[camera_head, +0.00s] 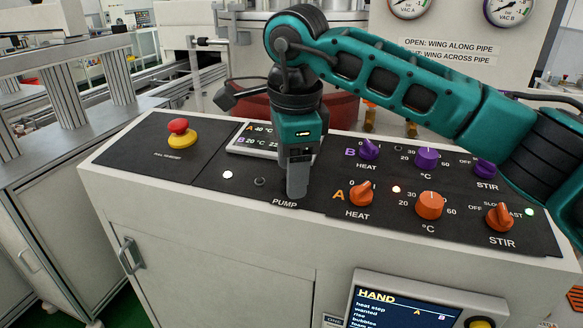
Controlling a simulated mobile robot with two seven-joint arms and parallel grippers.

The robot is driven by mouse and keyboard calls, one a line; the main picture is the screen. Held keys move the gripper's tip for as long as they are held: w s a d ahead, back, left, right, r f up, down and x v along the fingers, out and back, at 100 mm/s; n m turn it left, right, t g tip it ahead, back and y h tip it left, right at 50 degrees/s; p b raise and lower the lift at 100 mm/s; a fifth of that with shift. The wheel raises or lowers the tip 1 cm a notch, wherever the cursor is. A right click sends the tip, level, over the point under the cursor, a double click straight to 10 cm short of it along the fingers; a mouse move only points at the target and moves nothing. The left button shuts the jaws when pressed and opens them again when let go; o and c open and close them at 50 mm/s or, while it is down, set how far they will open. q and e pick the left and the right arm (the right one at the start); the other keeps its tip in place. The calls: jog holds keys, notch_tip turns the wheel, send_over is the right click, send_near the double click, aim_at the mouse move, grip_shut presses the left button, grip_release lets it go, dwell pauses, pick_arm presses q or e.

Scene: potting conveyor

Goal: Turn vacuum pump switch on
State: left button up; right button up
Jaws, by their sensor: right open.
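My right gripper (297,180) points down at the black control panel (215,155), its fingers just behind the white PUMP label (284,203). The jaws are open, though from this side the fingers overlap and the gap does not show. The pump switch is not visible; the gripper covers the panel just behind the label. I cannot tell whether the fingers touch it. A lit white lamp (227,174) and a small dark round fitting (260,182) sit left of the fingers. My left gripper is not in view.
A red emergency stop (178,134) stands at the panel's left. Orange knobs, HEAT (361,194), °C (429,205) and STIR (499,217), rise right of the gripper, with purple ones behind. A display (258,139) lies behind the gripper. A screen (400,305) hangs below.

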jog(key=shift+f, duration=0.35)
jog(key=shift+c, duration=0.3)
jog(key=c, duration=1)
